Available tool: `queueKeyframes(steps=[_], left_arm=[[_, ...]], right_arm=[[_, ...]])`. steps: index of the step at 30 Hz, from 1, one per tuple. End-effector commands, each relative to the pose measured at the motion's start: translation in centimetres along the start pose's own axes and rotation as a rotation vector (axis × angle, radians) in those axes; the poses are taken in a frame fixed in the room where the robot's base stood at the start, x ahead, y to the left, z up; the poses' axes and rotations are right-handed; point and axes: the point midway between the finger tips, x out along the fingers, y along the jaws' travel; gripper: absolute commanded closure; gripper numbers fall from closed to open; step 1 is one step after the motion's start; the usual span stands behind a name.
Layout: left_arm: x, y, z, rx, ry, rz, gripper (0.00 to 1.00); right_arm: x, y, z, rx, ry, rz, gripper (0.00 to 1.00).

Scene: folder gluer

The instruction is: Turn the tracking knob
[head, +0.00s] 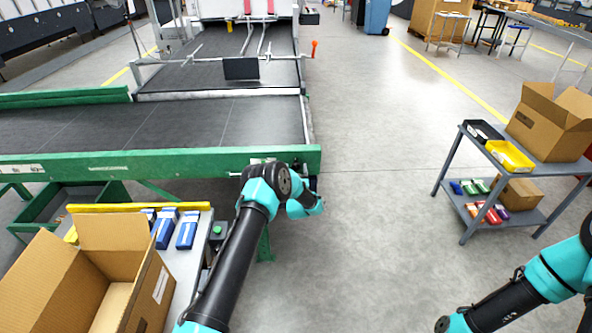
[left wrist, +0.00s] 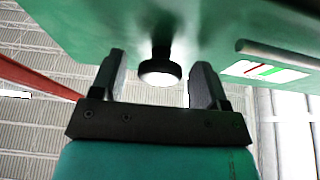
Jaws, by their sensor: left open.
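The tracking knob (left wrist: 160,72) shows in the left wrist view as a round black knob with a pale face, on a short dark stem under the green rail. My left gripper (left wrist: 160,60) is open, with one dark finger on each side of the knob. Gaps show between the knob and both fingers. In the head view, my left wrist is at the right end of the green conveyor rail (head: 170,163), and the knob and fingers are hidden there. Part of my right arm shows at the lower right, without a gripper that I can make out.
A label (left wrist: 265,70) with red and green marks is on the green surface beside the knob. An open carton (head: 95,275) and blue boxes (head: 187,230) stand at the lower left. A grey cart (head: 470,180) stands at right. The floor between is clear.

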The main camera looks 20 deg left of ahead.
Motion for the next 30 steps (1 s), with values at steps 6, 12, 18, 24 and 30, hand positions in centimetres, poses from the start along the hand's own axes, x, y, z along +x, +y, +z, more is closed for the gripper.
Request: queueKeyframes(steps=[6, 12, 18, 24, 30], left_arm=[[0.04, -0.01, 0.02, 0.0, -0.001, 0.0, 0.32], [0.02, -0.01, 0.02, 0.0, -0.001, 0.0, 0.48], [0.02, -0.01, 0.02, 0.0, -0.001, 0.0, 0.67], [0.01, -0.01, 0.01, 0.0, -0.001, 0.0, 0.8], [0.0, 0.01, 0.02, -0.014, -0.001, -0.007, 0.8]], right_arm=[[0.0, 0.0, 0.0, 0.0, 0.0, 0.0, 0.57], [0.0, 0.0, 0.0, 0.0, 0.0, 0.0, 0.57], [0.0, 0.0, 0.0, 0.0, 0.0, 0.0, 0.57], [0.0, 0.0, 0.0, 0.0, 0.0, 0.0, 0.57], [0.0, 0.0, 0.0, 0.0, 0.0, 0.0, 0.57]])
